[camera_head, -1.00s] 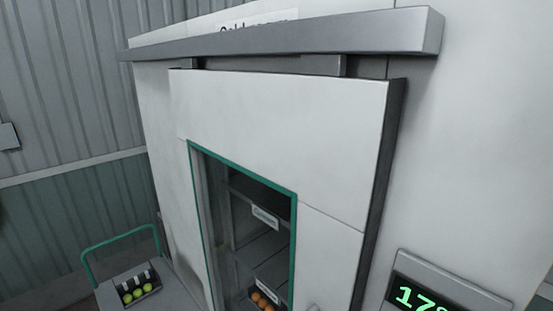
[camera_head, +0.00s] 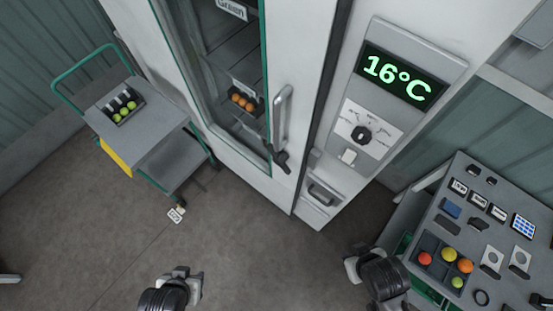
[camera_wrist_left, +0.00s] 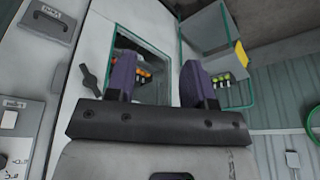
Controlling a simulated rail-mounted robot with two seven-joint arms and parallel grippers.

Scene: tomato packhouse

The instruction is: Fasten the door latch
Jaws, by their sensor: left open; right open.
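The cold-room door (camera_head: 290,60) is white with a green-trimmed window. A grey bar handle (camera_head: 283,112) stands upright on it. Below the handle is a small dark latch lever (camera_head: 281,158), tilted, near the door's right edge. I cannot tell whether it is engaged. The lever also shows in the left wrist view (camera_wrist_left: 90,80), left of the fingers. My left gripper (camera_head: 183,278) is open and empty, low in front of the door. Its two fingers (camera_wrist_left: 160,80) stand apart in the wrist view. My right gripper (camera_head: 360,260) is open and empty, below and right of the latch.
A green-railed cart (camera_head: 150,115) stands left of the door. A control panel (camera_head: 385,90) reading 16°C is right of it, above a drawer-like box with a handle (camera_head: 322,195). A bench (camera_head: 470,215) with tomatoes and parts stands at right.

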